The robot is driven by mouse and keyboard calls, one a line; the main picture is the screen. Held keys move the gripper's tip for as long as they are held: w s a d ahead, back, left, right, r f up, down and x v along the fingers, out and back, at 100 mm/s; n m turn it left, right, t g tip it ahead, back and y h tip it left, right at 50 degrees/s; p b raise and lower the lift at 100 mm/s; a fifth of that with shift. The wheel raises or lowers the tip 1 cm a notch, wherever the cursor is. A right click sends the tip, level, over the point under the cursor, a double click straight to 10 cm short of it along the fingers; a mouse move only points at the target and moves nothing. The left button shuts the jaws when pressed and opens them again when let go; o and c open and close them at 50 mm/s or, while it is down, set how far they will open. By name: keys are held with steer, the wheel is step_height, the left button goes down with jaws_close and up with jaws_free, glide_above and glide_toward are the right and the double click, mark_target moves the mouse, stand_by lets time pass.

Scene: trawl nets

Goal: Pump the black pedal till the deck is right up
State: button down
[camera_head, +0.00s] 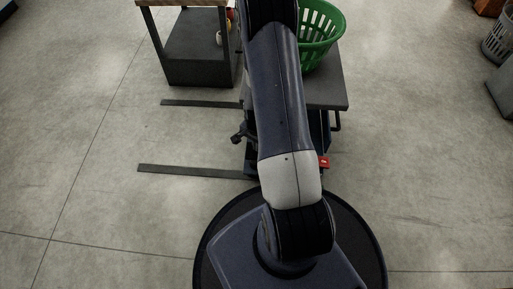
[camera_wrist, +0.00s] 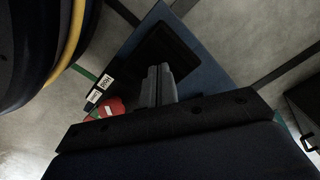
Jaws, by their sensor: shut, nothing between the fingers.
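The lift's dark grey deck (camera_head: 325,92) shows behind my arm in the head view, with a green basket (camera_head: 318,45) on it. A small red part (camera_head: 323,161), apparently a pedal, sits low at the lift's near right side; it also shows in the wrist view (camera_wrist: 112,106). In the wrist view a flat black pad (camera_wrist: 178,45), which looks like the black pedal, lies over the blue frame (camera_wrist: 212,50). My gripper (camera_wrist: 160,72) is shut and empty, its fingertips in front of the black pad; I cannot tell if they touch. My arm hides much of the lift in the head view.
Two dark flat strips (camera_head: 190,171) lie on the floor left of the lift. A dark stand with a wooden top (camera_head: 200,60) is behind them. A grey bin (camera_head: 498,42) stands at the far right. The floor right of the lift is clear.

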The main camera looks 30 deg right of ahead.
steer(key=shift+f+b, duration=1.7)
steer(key=shift+f, duration=0.6)
steer(key=shift+r+p, duration=1.65)
steer(key=shift+r, duration=0.6)
step_height(320, 180, up, 6)
steer(key=p, duration=0.4)
steer(key=shift+r, duration=0.1)
